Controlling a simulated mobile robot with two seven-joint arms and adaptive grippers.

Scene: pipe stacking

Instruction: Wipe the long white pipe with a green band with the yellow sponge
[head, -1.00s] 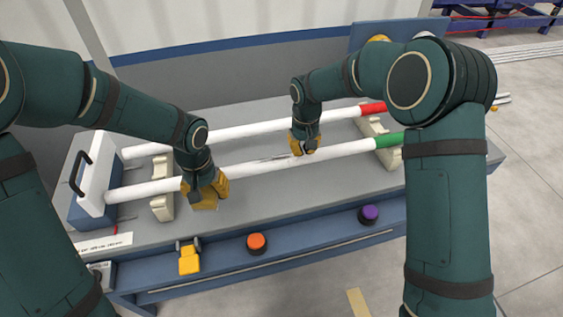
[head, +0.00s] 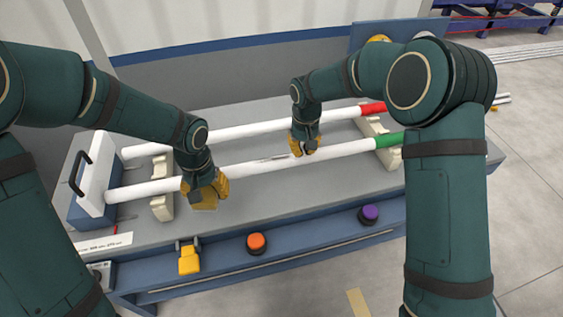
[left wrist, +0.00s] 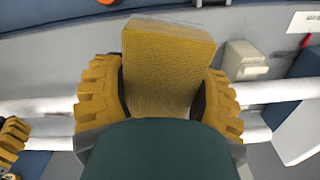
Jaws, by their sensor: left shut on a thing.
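The long white pipe with a green band (head: 265,168) lies along the front of the workbench, its green end to the right. It also shows in the left wrist view (left wrist: 285,90). My left gripper (head: 206,188) is at the pipe's left part, shut on the yellow sponge (left wrist: 168,62), which sticks out between its fingers in the left wrist view. The gripper hides whether the sponge touches the pipe. My right gripper (head: 304,144) is at the pipe's middle, farther right. I cannot tell whether its fingers are closed on the pipe.
A white pipe with a red band (head: 235,131) lies parallel behind. Cream supports (head: 161,206) hold the pipes. A blue and white block with a black handle (head: 91,190) stands at the left end. Orange (head: 256,241) and purple (head: 370,213) buttons are on the front ledge.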

